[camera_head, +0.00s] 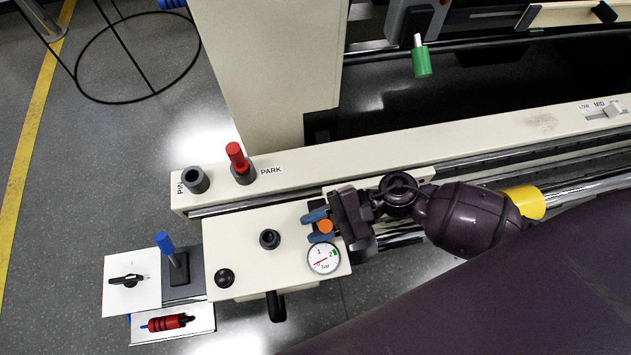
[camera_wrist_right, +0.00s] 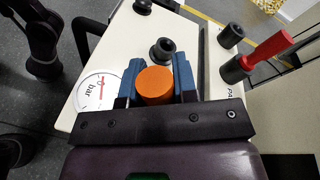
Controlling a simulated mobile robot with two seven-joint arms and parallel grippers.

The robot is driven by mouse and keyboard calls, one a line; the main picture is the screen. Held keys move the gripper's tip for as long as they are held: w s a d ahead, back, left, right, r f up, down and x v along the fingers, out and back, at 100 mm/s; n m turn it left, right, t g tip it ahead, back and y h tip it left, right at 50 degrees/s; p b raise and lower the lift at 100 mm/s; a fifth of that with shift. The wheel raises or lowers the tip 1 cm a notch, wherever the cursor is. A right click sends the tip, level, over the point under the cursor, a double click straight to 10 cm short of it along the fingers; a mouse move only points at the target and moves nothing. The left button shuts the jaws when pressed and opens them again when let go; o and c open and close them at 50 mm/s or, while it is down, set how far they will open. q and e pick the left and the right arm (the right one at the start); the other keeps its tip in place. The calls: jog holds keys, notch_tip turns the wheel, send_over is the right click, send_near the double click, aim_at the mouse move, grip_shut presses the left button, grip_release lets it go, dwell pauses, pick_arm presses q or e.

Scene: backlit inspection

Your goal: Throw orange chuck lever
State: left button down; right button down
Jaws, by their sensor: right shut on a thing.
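The orange chuck lever's round end (camera_head: 325,226) stands on the cream carriage box (camera_head: 238,240); it also shows in the right wrist view (camera_wrist_right: 155,85). My right gripper (camera_head: 320,226) is shut on it, with one blue fingertip on each side. The rest of the lever is hidden below the orange end and by the gripper. A round gauge (camera_head: 324,258) marked "bar" sits beside the gripper, with a red needle and a green mark near 2.
A black socket (camera_head: 269,239) and black ball knob (camera_head: 224,278) stand on the box. A red pin (camera_head: 237,156) stands in the holder marked PARK, beside an empty holder (camera_head: 195,180) marked PIN. A blue-handled lever (camera_head: 165,244) stands left. A green handle (camera_head: 421,61) hangs at upper right.

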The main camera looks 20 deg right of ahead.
jog(key=c, duration=0.9)
grip_release()
pick_arm(q)
jog(key=shift+d+f+g+p, duration=0.15)
jog(key=shift+g+p, duration=0.25)
jog(key=shift+p, duration=0.25)
pick_arm(e)
jog(key=shift+v, duration=5.45)
pick_arm(q)
jog(key=shift+r, duration=0.2)
